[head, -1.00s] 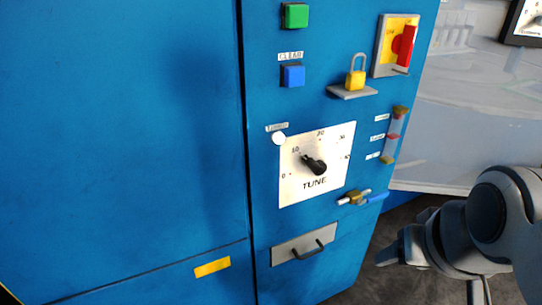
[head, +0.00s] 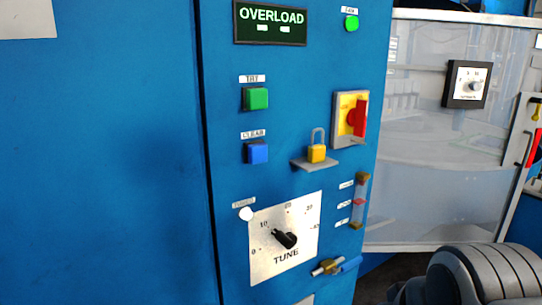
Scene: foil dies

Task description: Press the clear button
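The clear button is a blue square button (head: 257,152) on the blue cabinet front in the head view, under a white label reading CLEAR (head: 253,133). A green square button (head: 257,98) labelled TRY sits directly above it. A dark panel above them reads OVERLOAD (head: 270,22) in lit letters. A grey part of my arm shows at the lower right, well apart from the button. The gripper's fingers cannot be made out in this view.
Right of the button are a shelf with a yellow padlock (head: 316,152) and a red-handled switch on a yellow plate (head: 351,119). A green lamp (head: 351,23) glows at upper right.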

